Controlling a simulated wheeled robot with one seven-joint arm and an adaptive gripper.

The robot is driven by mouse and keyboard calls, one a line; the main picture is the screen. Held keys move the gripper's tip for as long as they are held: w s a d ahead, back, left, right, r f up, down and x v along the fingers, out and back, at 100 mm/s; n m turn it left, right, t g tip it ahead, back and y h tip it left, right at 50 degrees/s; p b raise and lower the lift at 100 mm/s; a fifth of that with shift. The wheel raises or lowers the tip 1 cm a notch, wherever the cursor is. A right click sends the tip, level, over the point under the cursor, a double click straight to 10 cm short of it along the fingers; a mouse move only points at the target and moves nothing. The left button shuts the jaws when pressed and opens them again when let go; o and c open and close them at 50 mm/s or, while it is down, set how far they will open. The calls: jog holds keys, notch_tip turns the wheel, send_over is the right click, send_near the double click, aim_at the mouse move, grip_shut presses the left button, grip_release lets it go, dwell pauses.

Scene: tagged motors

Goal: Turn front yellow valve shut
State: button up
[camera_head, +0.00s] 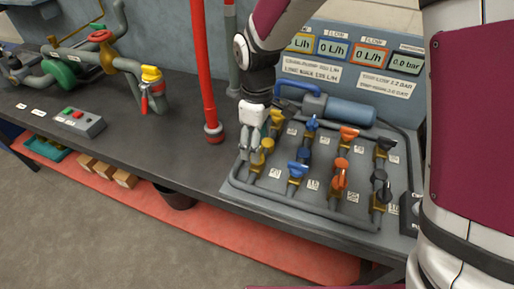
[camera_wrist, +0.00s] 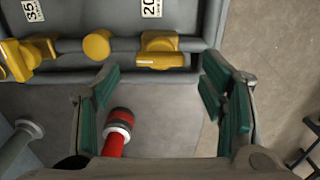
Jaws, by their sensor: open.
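The front yellow valve (camera_head: 264,150) sits on a grey pipe of the sloped valve panel, beside a label reading 20. My gripper (camera_head: 249,148) hangs at its left side and partly hides it in the head view. In the wrist view its yellow parts (camera_wrist: 160,48) lie just beyond my open gripper (camera_wrist: 160,75), whose teal-padded fingers are wide apart with nothing between them. A round yellow part (camera_wrist: 97,44) lies left of these on the same pipe. The rear yellow valve (camera_head: 277,118) stands behind my gripper; contact cannot be told.
Blue valves (camera_head: 298,170), orange valves (camera_head: 340,172) and black valves (camera_head: 381,188) stand to the right on the panel. A red vertical pipe (camera_head: 206,70) rises left of my gripper; its red lower end (camera_wrist: 117,133) shows near the left finger. Bare bench (camera_head: 170,125) lies left.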

jog(key=shift+f, duration=1.85)
jog(key=c, duration=1.2)
